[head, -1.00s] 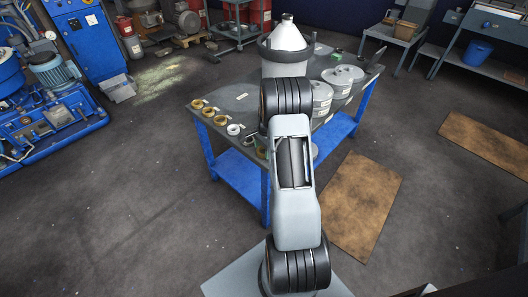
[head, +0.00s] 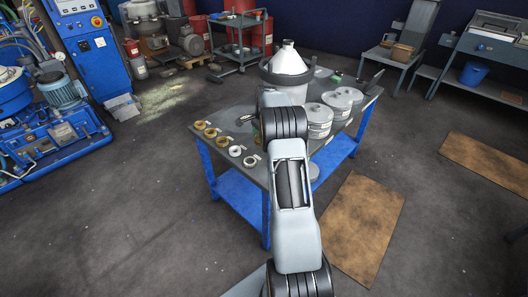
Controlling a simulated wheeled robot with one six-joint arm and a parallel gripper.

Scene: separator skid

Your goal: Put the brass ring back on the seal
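Several small rings lie in a row along the left edge of the workbench (head: 285,190) in the head view. The far ones are brass-coloured, among them a brass ring (head: 199,125) at the far end and another brass ring (head: 222,141). A silver-grey ring (head: 235,151) lies nearer. I cannot tell which ring or part is the seal. My arm reaches up the middle of the picture over the bench. A dark piece, perhaps part of my gripper, shows left of the arm's far joint. The fingertips and anything between them cannot be made out.
A grey-white cone-topped vessel (head: 287,60) stands at the back of the bench. Lidded grey drums (head: 342,98) stand to its right. Blue machinery (head: 50,125) is at the left. Brown mats (head: 365,225) lie on the floor at the right. Floor left of the bench is clear.

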